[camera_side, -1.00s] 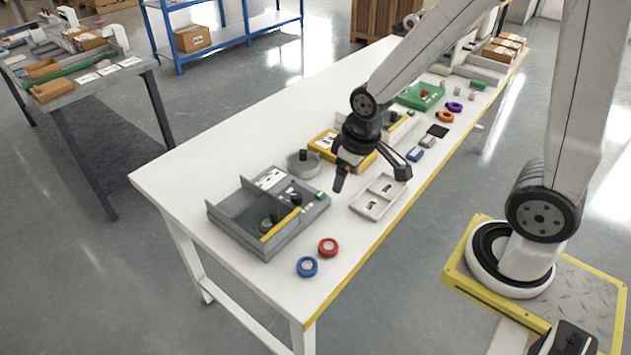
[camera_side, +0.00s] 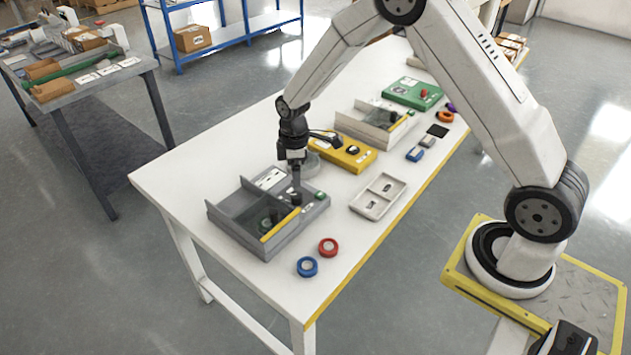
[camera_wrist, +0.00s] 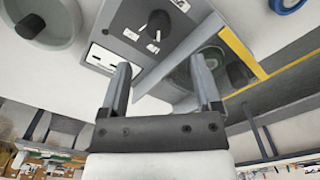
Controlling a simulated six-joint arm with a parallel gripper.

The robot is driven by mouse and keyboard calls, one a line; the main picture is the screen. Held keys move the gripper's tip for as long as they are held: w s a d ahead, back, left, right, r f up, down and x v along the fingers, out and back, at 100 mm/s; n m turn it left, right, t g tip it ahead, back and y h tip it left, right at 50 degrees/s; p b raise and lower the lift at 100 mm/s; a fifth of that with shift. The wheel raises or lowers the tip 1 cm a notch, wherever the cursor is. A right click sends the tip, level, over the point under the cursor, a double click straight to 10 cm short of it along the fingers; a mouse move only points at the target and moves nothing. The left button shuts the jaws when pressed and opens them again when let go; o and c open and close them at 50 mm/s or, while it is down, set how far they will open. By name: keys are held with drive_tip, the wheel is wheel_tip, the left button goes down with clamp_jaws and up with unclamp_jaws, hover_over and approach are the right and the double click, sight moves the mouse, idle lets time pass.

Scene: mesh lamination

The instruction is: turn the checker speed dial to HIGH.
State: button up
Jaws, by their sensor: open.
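The grey box-shaped unit (camera_side: 228,228) with a yellow strip stands at the left of the white bench; I take it to be the checker. In the wrist view its grey panel (camera_wrist: 185,40) carries a black dial (camera_wrist: 158,20) with a white pointer and small white labels, too small to read. My gripper (camera_wrist: 160,64) is open and empty, its two fingers pointing toward the panel, with the dial beyond the tips. In the side view my gripper (camera_side: 296,184) hangs low over the unit's back right part and hides some of the panel. Contact with the dial cannot be told.
A round grey pot (camera_wrist: 62,40) with a black knob stands close behind the unit. A yellow box (camera_side: 360,163) and a white two-pocket tray (camera_side: 364,208) lie to the right. Red tape (camera_side: 328,247) and blue tape (camera_side: 307,267) lie in front. The bench's left end is clear.

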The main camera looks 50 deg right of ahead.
sight(296, 195)
drive_tip(key=shift+w+f, duration=0.1)
drive_tip(key=shift+f, duration=0.1)
drive_tip(key=shift+f, duration=3.9)
clamp_jaws()
